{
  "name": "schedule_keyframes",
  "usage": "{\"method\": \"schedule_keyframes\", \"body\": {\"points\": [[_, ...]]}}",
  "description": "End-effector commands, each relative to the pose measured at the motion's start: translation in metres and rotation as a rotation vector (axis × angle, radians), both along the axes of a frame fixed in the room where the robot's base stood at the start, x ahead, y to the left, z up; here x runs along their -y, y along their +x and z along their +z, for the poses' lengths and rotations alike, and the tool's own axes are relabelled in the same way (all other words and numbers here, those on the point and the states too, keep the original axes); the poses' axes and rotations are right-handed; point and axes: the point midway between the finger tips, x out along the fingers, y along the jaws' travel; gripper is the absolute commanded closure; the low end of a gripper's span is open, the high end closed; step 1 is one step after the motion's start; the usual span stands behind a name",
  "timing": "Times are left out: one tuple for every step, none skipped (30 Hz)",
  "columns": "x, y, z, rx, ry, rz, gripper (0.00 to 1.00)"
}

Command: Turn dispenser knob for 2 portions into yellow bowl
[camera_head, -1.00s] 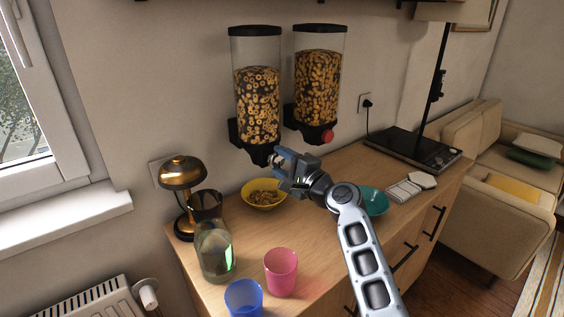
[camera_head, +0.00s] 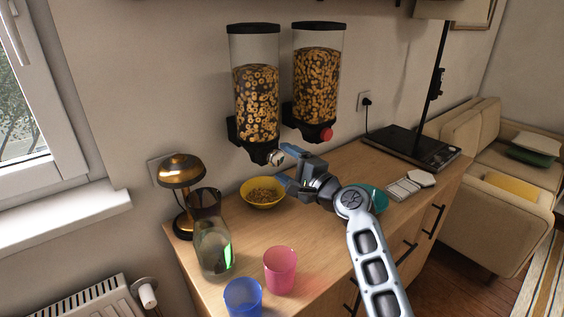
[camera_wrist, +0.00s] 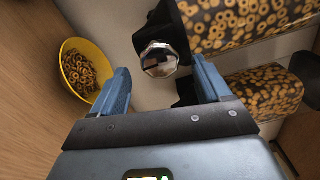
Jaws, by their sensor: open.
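The left cereal dispenser (camera_head: 256,100) is on the wall, filled with ring cereal. Its silver faceted knob (camera_head: 276,157) faces out at the bottom; it also shows in the wrist view (camera_wrist: 159,60). The yellow bowl (camera_head: 263,204) stands on the counter below this dispenser and holds cereal; it also shows at the left of the wrist view (camera_wrist: 66,52). My gripper (camera_head: 283,165) is open and empty, just in front of the knob. In the wrist view the knob shows between and beyond the two blue fingers (camera_wrist: 163,88), apart from them.
A second dispenser (camera_head: 318,85) with a red knob (camera_head: 326,135) hangs to the right. A teal bowl (camera_head: 378,199) is partly behind my arm. A brass lamp (camera_head: 182,172), glass carafe (camera_head: 213,245), pink cup (camera_head: 280,268) and blue cup (camera_head: 243,297) stand at left and front.

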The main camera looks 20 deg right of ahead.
Motion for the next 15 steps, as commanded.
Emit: {"method": "schedule_keyframes", "body": {"points": [[0.004,-0.009,-0.002,0.0,-0.001,-0.002,0.23],[0.005,-0.014,-0.002,0.0,-0.001,-0.002,0.23],[0.007,-0.021,-0.002,0.0,-0.001,-0.001,0.23],[0.008,-0.025,-0.002,-0.001,0.0,-0.001,0.23],[0.01,-0.03,-0.002,0.0,-0.001,-0.001,0.23],[0.012,-0.034,-0.002,0.0,-0.001,-0.002,0.23],[0.013,-0.038,-0.002,0.0,-0.001,-0.002,0.23],[0.014,-0.041,-0.002,0.0,-0.001,-0.001,0.23],[0.015,-0.044,-0.001,0.0,-0.001,-0.001,0.23],[0.015,-0.047,-0.001,0.0,0.0,0.0,0.23],[0.016,-0.048,-0.001,0.0,0.0,0.0,0.23],[0.016,-0.05,-0.001,-0.001,0.0,0.0,0.23],[0.016,-0.051,-0.001,-0.001,0.0,0.0,0.23],[0.017,-0.051,-0.001,-0.001,0.0,-0.001,0.23],[0.017,-0.052,-0.001,-0.001,0.0,0.0,0.23]]}}
